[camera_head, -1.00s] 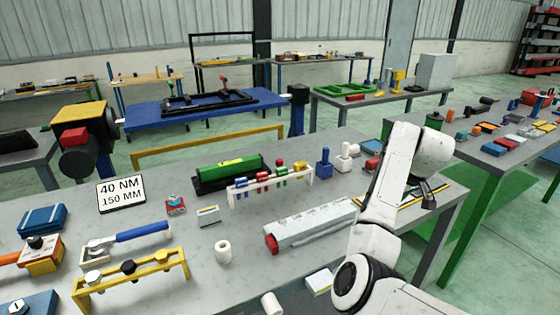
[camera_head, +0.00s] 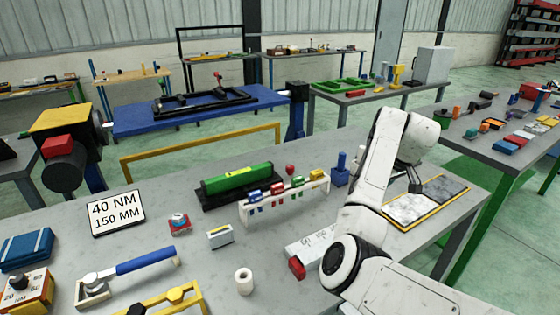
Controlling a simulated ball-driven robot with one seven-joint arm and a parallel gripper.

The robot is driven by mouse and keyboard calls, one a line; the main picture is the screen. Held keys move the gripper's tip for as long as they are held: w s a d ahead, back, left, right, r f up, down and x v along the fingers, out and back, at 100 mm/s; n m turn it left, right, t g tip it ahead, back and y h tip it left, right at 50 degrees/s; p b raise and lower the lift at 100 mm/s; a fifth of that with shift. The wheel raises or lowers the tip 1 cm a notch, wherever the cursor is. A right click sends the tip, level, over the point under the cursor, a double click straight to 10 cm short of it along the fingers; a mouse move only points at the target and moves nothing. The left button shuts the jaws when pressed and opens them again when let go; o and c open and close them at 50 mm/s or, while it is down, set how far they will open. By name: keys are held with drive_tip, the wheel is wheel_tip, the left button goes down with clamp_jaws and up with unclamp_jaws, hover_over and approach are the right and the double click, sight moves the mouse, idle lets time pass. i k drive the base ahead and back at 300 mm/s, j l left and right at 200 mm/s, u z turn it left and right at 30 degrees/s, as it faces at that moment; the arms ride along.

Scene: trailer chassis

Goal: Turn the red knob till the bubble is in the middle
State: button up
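A green level (camera_head: 236,178) with a yellow window on top lies on a black base (camera_head: 208,199) near the middle of the bench. The bubble is too small to make out. A round red knob (camera_head: 290,169) stands near the base's right end, behind a white rack; its lower part is hidden. My gripper (camera_head: 415,189) hangs at the right, above or near a grey plate with a yellow edge, well apart from the knob. Its dark fingers are small, and I cannot tell whether they are open. I see nothing held.
The white rack (camera_head: 284,203) with coloured pieces stands in front of the level. A blue post (camera_head: 341,170) stands right of the knob, close to my arm. A grey bar with a red end (camera_head: 297,268) is partly hidden by my arm. The grey plate (camera_head: 412,207) lies at the right.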

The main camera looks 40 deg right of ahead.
sight(289, 169)
drive_tip(key=i, duration=1.05)
